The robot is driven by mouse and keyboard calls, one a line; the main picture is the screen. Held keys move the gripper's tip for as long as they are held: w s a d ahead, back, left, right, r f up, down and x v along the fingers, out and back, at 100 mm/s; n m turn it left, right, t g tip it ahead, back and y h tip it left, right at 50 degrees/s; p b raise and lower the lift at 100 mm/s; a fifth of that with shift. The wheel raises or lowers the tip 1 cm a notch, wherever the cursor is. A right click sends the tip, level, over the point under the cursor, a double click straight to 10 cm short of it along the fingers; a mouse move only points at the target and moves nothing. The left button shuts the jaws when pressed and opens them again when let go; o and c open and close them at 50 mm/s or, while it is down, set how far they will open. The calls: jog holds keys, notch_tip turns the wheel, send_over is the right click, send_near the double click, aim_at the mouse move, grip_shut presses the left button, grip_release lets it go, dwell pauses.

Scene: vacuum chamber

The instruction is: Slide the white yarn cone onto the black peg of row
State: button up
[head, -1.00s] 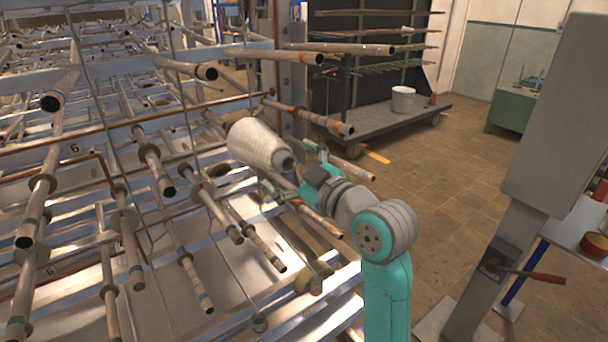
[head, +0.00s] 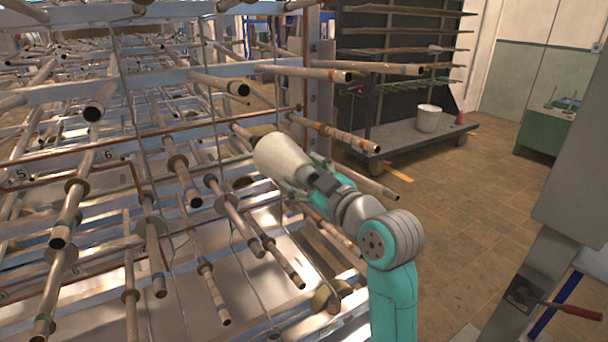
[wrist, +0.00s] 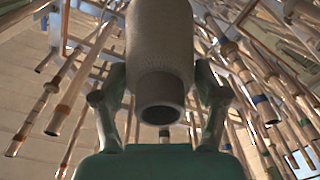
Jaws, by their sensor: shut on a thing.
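The white yarn cone (head: 280,158) is held at the end of my arm, in front of the rack's right part in the head view. Its wide end points up and left, away from my arm. In the wrist view the cone (wrist: 160,45) is centred, with its narrow end and dark round opening facing the camera. My gripper (wrist: 160,85) is shut on the cone, one finger on each side; it also shows in the head view (head: 312,182). Several pegs with dark ends stick out around the cone. I cannot tell which is the black peg of the row.
Long rack rods (head: 340,136) pass close to the right of the cone, and other pegs (head: 182,180) stand to its left. A dark shelf cart (head: 390,140) with a white bucket (head: 428,118) stands behind. Open tiled floor (head: 470,220) lies at right.

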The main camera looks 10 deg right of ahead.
jog(key=shift+f+x, duration=0.1)
jog(key=shift+x, duration=1.4)
jog(key=shift+f+x, duration=0.15)
jog(key=shift+x, duration=1.35)
jog(key=o, duration=1.6)
jog(key=shift+d, duration=0.15)
jog(key=shift+c, duration=0.2)
jog(key=v, duration=1.2)
